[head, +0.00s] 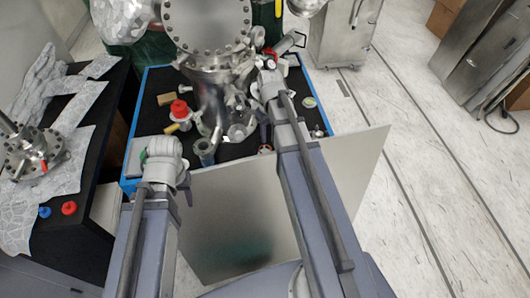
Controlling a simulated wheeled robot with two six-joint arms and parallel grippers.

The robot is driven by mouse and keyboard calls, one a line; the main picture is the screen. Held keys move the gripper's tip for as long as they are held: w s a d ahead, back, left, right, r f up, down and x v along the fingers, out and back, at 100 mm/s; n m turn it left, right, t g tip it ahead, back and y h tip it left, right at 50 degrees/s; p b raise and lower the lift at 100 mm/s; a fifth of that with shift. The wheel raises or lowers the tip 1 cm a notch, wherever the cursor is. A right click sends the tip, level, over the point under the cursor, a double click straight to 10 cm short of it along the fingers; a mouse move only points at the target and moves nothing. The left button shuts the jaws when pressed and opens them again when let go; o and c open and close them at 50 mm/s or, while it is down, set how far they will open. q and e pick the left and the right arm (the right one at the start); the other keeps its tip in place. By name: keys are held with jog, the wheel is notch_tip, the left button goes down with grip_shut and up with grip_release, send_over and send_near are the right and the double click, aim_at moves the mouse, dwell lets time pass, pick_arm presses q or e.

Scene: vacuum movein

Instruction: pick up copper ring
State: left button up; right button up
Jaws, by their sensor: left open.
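I cannot make out the copper ring for certain. A small coppery-orange round piece (265,149) shows on the black table top (240,150), close beside my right arm, too small to identify. My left gripper (164,150) is over the table's near left corner, open, with no held object visible; its fingers are mostly hidden by the wrist. My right gripper (268,85) reaches further over the table, right of the steel chamber, and its fingers cannot be made out.
A flanged steel vacuum chamber (210,90) stands mid-table, with a red-topped part (180,108) and several small fittings around it. A grey panel (230,220) stands at the table's near side. A black bench (85,195) with foil and a steel flange is at left.

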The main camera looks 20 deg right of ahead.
jog(key=shift+w+d+f+b, duration=0.1)
jog(key=shift+d+f+b, duration=0.05)
jog(key=shift+f+b, duration=1.15)
jog(key=shift+w+d+f+b, duration=0.1)
jog(key=shift+f+b, duration=1.1)
jog(key=shift+f, duration=0.05)
jog(key=shift+f, duration=0.3)
jog(key=shift+c, duration=0.3)
grip_shut()
